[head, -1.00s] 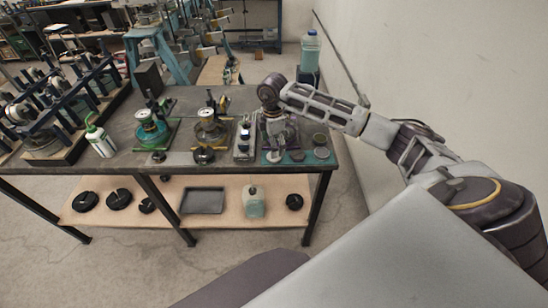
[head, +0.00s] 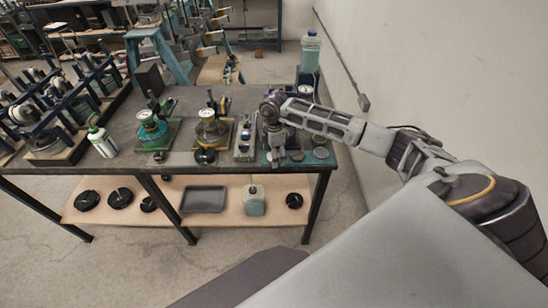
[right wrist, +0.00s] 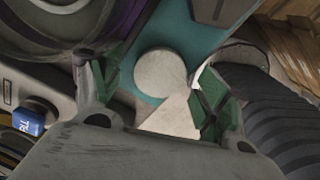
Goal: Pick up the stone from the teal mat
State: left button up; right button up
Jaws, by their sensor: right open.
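The teal mat (head: 310,164) lies at the right end of the workbench, with flat round grey stones on it, including one in the middle (head: 297,156) and one at the right (head: 320,153). My right gripper (head: 275,157) points down over the mat's left part. In the right wrist view, a pale round stone (right wrist: 160,74) lies on the teal mat (right wrist: 188,40) between the two green-padded fingers (right wrist: 160,92) of my right gripper, which is open. I cannot tell whether the pads touch it. My left gripper is not in view.
A grey device with a blue button (head: 244,135) stands just left of the mat; the button also shows in the right wrist view (right wrist: 32,118). Burners, a white-green bottle (head: 101,138) and racks fill the bench further left. A wall is at the right.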

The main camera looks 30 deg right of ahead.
jog(key=c, duration=1.1)
jog(key=shift+r, duration=0.1)
jog(key=shift+r+b, duration=0.85)
jog(key=shift+r, duration=4.1)
